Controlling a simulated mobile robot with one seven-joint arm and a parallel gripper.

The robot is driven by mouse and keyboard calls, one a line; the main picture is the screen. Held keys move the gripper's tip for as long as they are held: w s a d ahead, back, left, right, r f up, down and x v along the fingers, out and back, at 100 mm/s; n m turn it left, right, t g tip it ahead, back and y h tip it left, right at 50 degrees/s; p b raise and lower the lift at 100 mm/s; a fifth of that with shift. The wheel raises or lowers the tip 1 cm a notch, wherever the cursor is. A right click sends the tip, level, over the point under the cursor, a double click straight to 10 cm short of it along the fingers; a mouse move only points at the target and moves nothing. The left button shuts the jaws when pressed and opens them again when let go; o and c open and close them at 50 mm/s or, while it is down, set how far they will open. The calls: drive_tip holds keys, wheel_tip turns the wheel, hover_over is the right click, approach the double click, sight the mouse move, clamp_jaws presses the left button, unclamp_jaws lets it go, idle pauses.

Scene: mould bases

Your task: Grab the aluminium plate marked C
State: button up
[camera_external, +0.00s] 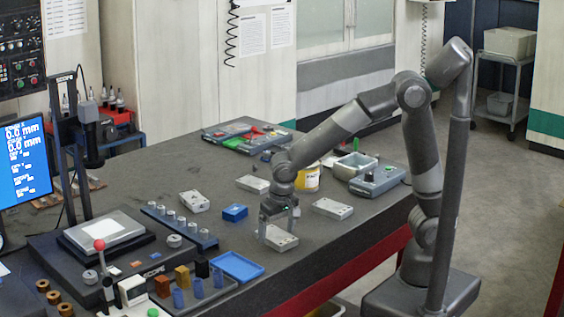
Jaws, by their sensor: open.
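Several aluminium plates, pale grey blocks with small holes, lie on the dark bench. One plate (281,239) is directly below my gripper (279,226). Another plate (333,208) is to its right, one (253,184) is farther back, and one (195,201) is to the left. The letters on them are too small to read, so I cannot tell which is marked C. My gripper is open and points down, with its fingers at or just above the near plate. I cannot tell whether they touch it. Part of that plate's far side is hidden by the gripper.
A blue block (235,212) and a blue rack of cylinders (179,227) are left of my gripper. A blue tray (237,266) lies nearer the front. A yellow tub (307,178) and a grey control box (377,180) stand behind right. The bench's red-sided edge (340,276) is to the right.

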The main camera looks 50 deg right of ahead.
drive_tip(key=shift+w+f, duration=0.1)
drive_tip(key=shift+f, duration=0.3)
drive_tip(key=shift+c, duration=0.2)
drive_tip(key=c, duration=1.3)
drive_tip(key=shift+r, duration=0.1)
drive_tip(key=shift+c, duration=0.5)
drive_tip(key=shift+r, duration=0.1)
